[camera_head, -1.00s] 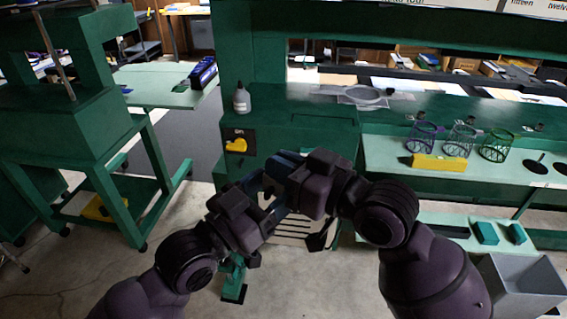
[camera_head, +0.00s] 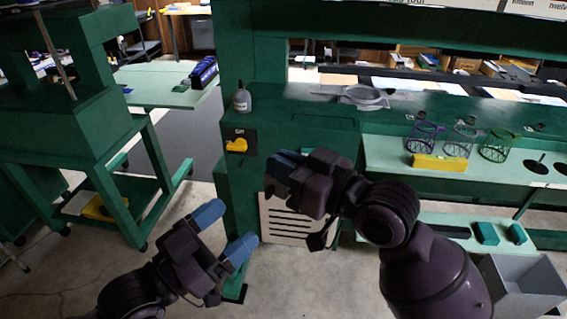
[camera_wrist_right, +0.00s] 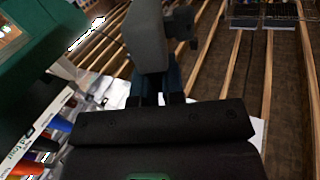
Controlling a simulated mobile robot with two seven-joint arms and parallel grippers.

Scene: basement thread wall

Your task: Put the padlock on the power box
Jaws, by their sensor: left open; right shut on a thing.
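The power box (camera_head: 239,142) is a black plate with a yellow rotary switch, on the front of the green bench left of centre. My right gripper (camera_head: 276,170) is just to the right of the box and slightly lower, apart from it. It is shut on a grey, rounded block, which I take for the padlock (camera_wrist_right: 149,38), seen beyond the fingers in the right wrist view. In the head view the gripper hides it. Its shackle is not clear. My left gripper (camera_head: 226,230) is open and empty below the box, its blue fingertips spread.
A grey bottle (camera_head: 242,101) stands on the bench above the box. A white slotted panel (camera_head: 290,222) is below my right gripper. A yellow block (camera_head: 438,163) and wire cups (camera_head: 459,140) sit on the right shelf. Left of the bench is open floor before a green stand.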

